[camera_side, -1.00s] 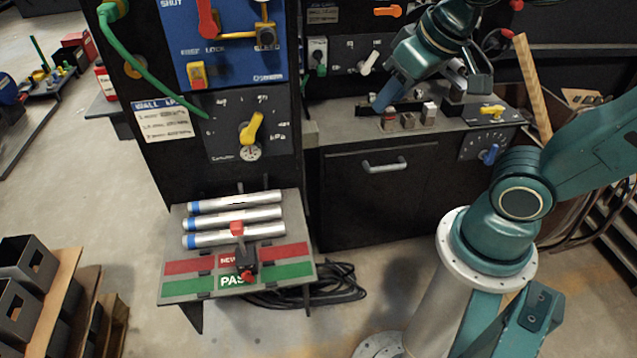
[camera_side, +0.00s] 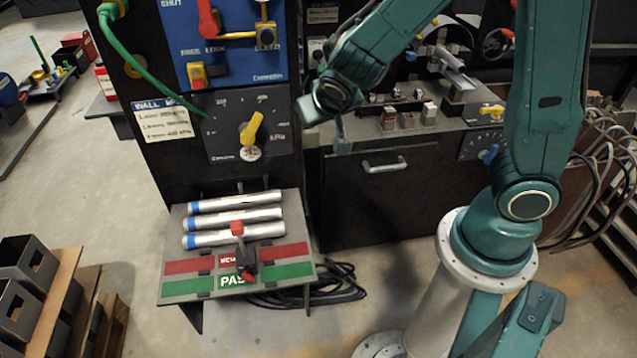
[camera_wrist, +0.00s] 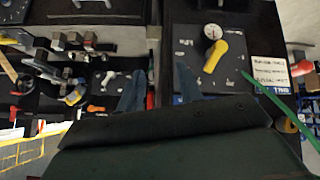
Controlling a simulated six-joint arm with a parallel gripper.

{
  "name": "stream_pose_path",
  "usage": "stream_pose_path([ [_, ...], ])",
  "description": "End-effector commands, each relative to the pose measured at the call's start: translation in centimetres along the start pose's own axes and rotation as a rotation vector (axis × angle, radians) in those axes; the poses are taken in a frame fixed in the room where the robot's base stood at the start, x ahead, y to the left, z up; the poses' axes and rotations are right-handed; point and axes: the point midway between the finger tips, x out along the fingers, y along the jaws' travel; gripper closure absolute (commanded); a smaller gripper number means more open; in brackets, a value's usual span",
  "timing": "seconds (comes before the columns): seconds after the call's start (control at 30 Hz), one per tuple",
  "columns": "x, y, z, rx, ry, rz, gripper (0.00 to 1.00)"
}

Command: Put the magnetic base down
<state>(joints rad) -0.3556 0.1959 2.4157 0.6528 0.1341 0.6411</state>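No part is plainly marked as the magnetic base, so I cannot tell for sure which it is. A dark block with a tilted light-grey bar (camera_side: 455,70) stands at the back of the bench (camera_side: 340,165). A small stand with a red knob (camera_side: 239,250) is on the red and green board. My gripper (camera_side: 343,140) hangs in front of the bench's left end, fingers pointing down. In the wrist view its two blue fingers (camera_wrist: 160,92) are apart, with nothing visible held between them.
Small blocks, one red-topped (camera_side: 389,118) and one white-topped (camera_side: 429,113), sit on the bench. Left of my gripper is a tall panel with a yellow lever (camera_side: 252,128). Silver tubes (camera_side: 233,219) lie on the sloped board (camera_side: 178,289). Cables lie on the floor.

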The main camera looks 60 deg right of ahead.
Motion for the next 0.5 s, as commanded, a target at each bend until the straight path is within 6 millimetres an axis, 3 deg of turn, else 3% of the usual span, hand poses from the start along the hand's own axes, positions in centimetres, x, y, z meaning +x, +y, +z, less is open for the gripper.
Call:
stream_pose_path([
  [0.5, 5.9, -6.1, 1.6, -0.104, 0.259, 0.037, 0.64],
])
